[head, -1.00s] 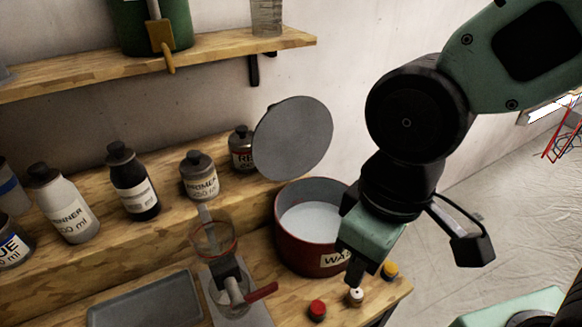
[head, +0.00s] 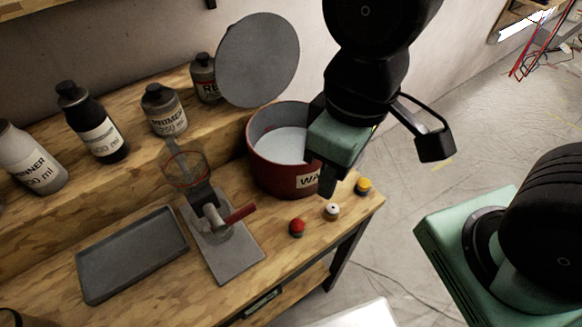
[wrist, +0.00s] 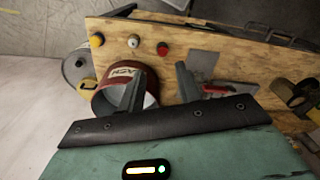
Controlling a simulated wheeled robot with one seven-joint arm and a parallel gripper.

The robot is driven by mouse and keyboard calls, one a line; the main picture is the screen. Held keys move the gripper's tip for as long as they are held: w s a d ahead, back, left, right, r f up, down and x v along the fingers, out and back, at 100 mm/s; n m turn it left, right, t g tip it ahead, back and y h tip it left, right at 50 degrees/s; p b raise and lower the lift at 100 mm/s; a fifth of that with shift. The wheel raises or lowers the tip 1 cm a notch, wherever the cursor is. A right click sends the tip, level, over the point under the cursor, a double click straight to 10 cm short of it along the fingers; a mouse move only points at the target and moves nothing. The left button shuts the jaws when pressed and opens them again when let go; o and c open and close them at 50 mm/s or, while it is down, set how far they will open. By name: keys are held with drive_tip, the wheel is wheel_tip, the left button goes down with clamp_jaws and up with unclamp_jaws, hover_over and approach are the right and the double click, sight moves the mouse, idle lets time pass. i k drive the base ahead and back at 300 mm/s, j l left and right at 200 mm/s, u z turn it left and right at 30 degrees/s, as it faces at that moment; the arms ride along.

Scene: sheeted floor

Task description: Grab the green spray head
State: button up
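I cannot make out a green spray head in either view. Three small knob-like pieces stand on the bench near its right end: a red one (head: 297,228), a white one (head: 332,211) and a yellow one (head: 363,186). They also show in the wrist view as red (wrist: 163,48), white (wrist: 134,41) and yellow (wrist: 96,40). My gripper (head: 327,185) hangs pointing down in front of the right side of the red pot (head: 275,172). In the wrist view my gripper (wrist: 160,78) has its two fingers apart with nothing held between them.
A stand with a clear cup and red handle (head: 225,250) and a grey tray (head: 130,255) occupy the bench. Labelled bottles, including a black one (head: 95,125), line the raised step behind. A grey disc (head: 258,60) stands above the pot. Open floor (head: 450,120) lies right.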

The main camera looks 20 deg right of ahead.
sight(297, 227)
drive_tip(key=k+j+z, duration=0.15)
drive_tip(key=k+z, duration=0.4)
drive_tip(key=z, duration=0.15)
drive_tip(key=k+z, duration=0.35)
drive_tip(key=i, duration=0.05)
